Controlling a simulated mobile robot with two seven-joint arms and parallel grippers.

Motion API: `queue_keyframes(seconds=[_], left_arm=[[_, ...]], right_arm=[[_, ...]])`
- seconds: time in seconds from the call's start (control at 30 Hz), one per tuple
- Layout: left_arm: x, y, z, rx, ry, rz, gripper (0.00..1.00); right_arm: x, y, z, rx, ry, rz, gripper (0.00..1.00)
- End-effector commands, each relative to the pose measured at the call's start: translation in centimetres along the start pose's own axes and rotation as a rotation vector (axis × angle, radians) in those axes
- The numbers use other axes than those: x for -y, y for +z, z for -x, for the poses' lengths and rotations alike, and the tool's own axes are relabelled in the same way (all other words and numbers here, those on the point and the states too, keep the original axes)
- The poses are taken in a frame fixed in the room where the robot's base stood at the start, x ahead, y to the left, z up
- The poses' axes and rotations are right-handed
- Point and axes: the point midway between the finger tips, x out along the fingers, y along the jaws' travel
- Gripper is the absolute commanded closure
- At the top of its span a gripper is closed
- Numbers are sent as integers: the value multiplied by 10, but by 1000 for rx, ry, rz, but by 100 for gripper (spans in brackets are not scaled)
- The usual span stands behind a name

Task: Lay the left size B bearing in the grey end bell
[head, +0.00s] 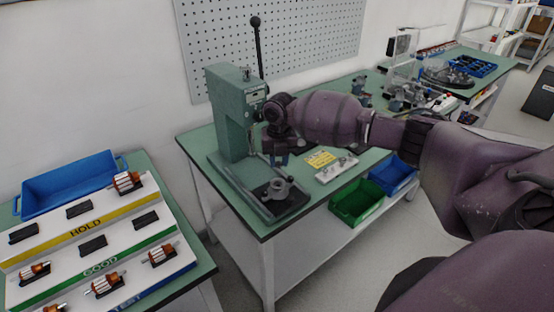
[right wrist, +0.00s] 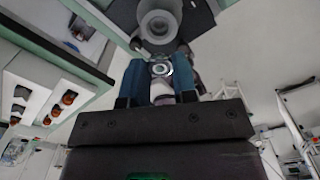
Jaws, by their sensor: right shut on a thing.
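My right gripper (head: 277,158) points down beside the green press, above its base. In the right wrist view its blue fingers (right wrist: 159,84) are shut on a small shiny ring, the bearing (right wrist: 160,69). The bearing is too small to make out in the head view. The grey end bell (head: 279,188) stands on the dark plate at the front of the press base, below and apart from the gripper. A grey round part with a central hole (right wrist: 158,24) shows just beyond the fingers in the right wrist view. My left gripper is not in view.
The green press (head: 229,115) with its upright lever stands close left of the gripper. A white holder (head: 337,169) with small parts and a yellow label (head: 320,158) lie to the right. A green bin (head: 356,203) is below the table edge. A rack of armatures (head: 90,245) stands left.

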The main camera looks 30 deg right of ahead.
Motion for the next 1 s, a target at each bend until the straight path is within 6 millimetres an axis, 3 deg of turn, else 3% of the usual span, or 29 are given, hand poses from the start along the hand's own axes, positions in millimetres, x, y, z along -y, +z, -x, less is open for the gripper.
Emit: queue_keyframes(seconds=[0.27,0.7,1.0], left_arm=[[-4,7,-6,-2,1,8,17],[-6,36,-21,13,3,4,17],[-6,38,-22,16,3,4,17]], right_arm=[[0,0,-11,0,1,10,81],[0,0,-47,-1,0,8,81],[0,0,-50,1,1,8,81]])
